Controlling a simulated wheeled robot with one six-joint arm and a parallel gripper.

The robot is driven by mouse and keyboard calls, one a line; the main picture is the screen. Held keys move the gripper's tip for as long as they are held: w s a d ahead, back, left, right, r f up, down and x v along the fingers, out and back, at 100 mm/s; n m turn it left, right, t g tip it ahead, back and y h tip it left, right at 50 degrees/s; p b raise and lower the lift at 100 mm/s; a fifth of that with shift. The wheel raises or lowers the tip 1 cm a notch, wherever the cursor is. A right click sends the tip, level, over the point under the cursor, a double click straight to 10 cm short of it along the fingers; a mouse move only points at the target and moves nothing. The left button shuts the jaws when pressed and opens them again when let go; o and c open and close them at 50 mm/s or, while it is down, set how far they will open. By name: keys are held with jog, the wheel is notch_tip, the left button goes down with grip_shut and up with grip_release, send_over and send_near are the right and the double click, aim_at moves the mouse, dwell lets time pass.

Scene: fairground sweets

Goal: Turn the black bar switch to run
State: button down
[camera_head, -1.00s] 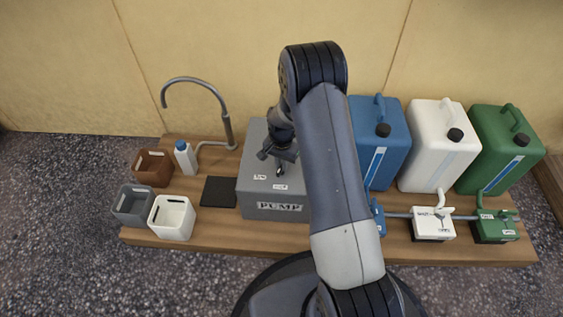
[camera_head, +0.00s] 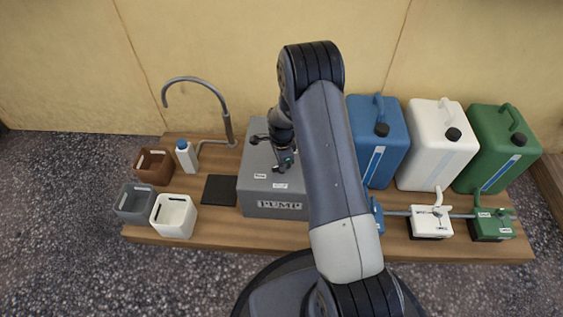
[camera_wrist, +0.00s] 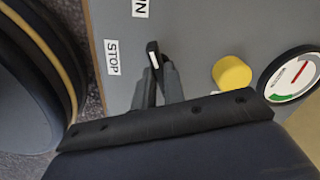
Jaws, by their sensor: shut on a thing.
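The black bar switch (camera_wrist: 154,54) sits on top of the grey pump box (camera_head: 262,206), and its white-marked end shows in the wrist view. That end points roughly towards the partly cut-off label ending in "N" (camera_wrist: 140,8). The STOP label (camera_wrist: 112,57) lies off to its left. My gripper (camera_wrist: 158,78) is shut on the bar, one finger on each side; the fingers hide the rest of the bar. In the head view my gripper (camera_head: 285,163) is over the pump top, and the switch is mostly hidden.
A yellow knob (camera_wrist: 232,73) and a round gauge (camera_wrist: 292,76) stand right of my fingers. Blue (camera_head: 378,140), white (camera_head: 425,160) and green (camera_head: 490,160) canisters stand right of the pump. A tap (camera_head: 228,128), a bottle (camera_head: 187,158) and open bins are left.

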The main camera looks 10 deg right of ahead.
jog(key=shift+m, duration=0.4)
jog(key=c, duration=1.5)
grip_release()
notch_tip(320, 180, up, 11)
jog(key=p, duration=0.4)
jog(key=shift+f, duration=0.15)
notch_tip(320, 180, down, 11)
jog(key=b, duration=0.4)
